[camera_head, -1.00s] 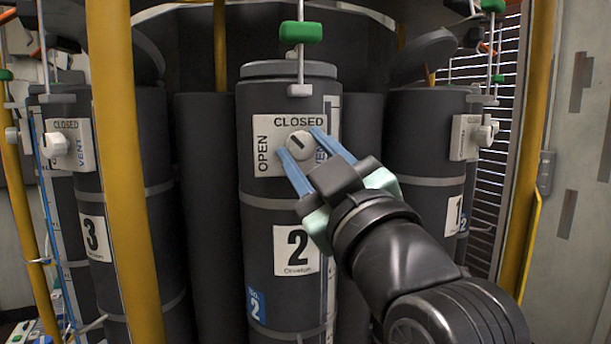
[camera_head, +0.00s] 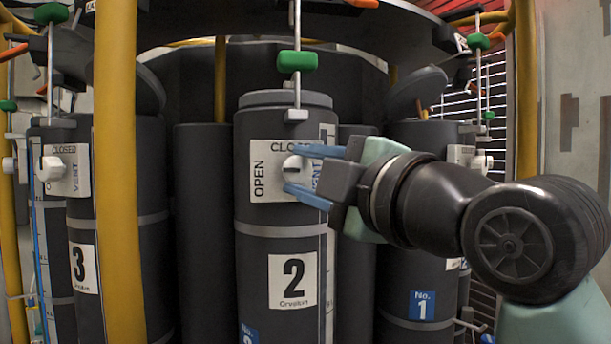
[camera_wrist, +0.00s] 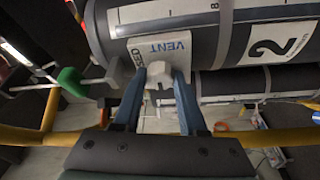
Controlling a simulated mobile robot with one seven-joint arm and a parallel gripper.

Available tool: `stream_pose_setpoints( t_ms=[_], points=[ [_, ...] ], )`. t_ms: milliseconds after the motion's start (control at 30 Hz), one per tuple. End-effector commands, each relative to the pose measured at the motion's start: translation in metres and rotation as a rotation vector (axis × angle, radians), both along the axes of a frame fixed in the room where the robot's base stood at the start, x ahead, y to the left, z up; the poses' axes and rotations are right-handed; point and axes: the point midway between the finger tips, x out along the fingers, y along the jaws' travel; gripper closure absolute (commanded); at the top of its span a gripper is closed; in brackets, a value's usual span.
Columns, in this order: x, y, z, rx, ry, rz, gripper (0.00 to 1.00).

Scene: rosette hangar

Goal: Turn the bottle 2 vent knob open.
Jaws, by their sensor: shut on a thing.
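Bottle 2 (camera_head: 291,225) is a dark grey upright cylinder at the middle of the head view, with a white "2" label. Its vent plate (camera_head: 263,187) reads OPEN on the left side, CLOSED along the top and VENT on the right. The pale round vent knob (camera_head: 294,161) sits on the plate, with a dark mark that looks roughly level. My gripper (camera_head: 292,169) comes in from the right, its two blue fingers above and below the knob, shut on it. The wrist view shows the knob (camera_wrist: 158,77) between the fingertips. The fingers partly cover CLOSED and VENT.
A yellow post (camera_head: 120,210) stands in front, left of bottle 2. Bottle 3 (camera_head: 85,225) is at the left and bottle 1 (camera_head: 410,270) behind my arm at the right. A green-handled rod (camera_head: 296,62) hangs above bottle 2.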

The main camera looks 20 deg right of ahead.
Motion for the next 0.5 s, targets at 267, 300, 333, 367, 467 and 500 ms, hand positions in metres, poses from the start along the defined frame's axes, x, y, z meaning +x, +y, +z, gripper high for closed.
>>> stream_pose_setpoints(
  t_ms=[267, 300, 333, 367, 467, 500],
  points=[
    [0.0001, -0.0015, 0.0017, -0.043, 0.006, -0.005, 1.0],
    [0.0001, -0.0016, 0.0018, -0.045, 0.007, -0.005, 1.0],
    [0.0001, -0.0016, 0.0019, -0.046, 0.007, -0.005, 1.0],
    [0.0001, -0.0016, 0.0019, -0.046, 0.007, -0.005, 1.0],
    [0.0, -0.0015, 0.0021, -0.046, 0.006, -0.005, 1.0],
    [-0.0001, -0.0016, 0.0021, -0.046, 0.006, -0.005, 1.0]
  ],
)
